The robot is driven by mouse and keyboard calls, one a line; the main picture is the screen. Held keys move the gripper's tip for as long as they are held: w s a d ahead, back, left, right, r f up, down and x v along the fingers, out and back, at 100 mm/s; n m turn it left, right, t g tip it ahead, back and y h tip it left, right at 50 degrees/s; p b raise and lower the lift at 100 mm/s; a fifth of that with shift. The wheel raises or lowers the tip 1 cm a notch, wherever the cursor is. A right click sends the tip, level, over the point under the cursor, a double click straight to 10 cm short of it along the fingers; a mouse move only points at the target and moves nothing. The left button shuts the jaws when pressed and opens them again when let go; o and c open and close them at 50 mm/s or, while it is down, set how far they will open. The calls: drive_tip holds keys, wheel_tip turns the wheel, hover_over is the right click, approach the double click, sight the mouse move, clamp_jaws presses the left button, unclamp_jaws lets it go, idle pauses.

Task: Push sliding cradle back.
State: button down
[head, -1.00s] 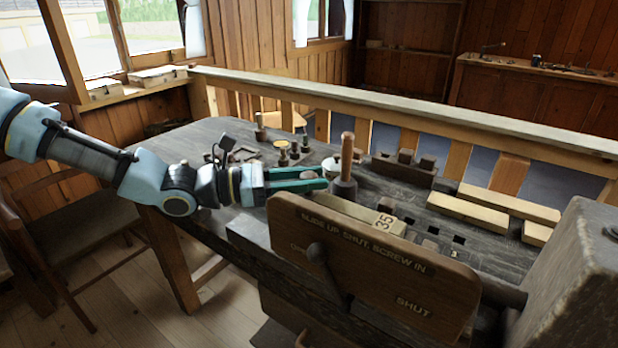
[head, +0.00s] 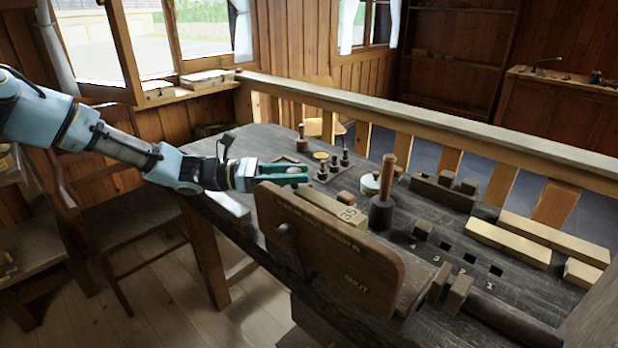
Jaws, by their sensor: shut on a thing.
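I cannot tell for certain which part is the sliding cradle. A dark board (head: 340,253) with lettering, a dark lever on its face, stands at the near edge of the bench. A pale wooden block (head: 325,207) marked 35 lies just behind it. My gripper (head: 303,175) has teal fingers and reaches in from the left over the bench, just behind the board's upper left corner.
A chair (head: 110,215) stands at the left under my arm.

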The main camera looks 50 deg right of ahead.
drive_tip(key=shift+w, duration=0.45)
drive_tip(key=c, duration=0.7)
unclamp_jaws()
drive_tip(key=shift+c, duration=0.2)
drive_tip(key=b+v, duration=0.3)
drive_tip(key=v, duration=0.8)
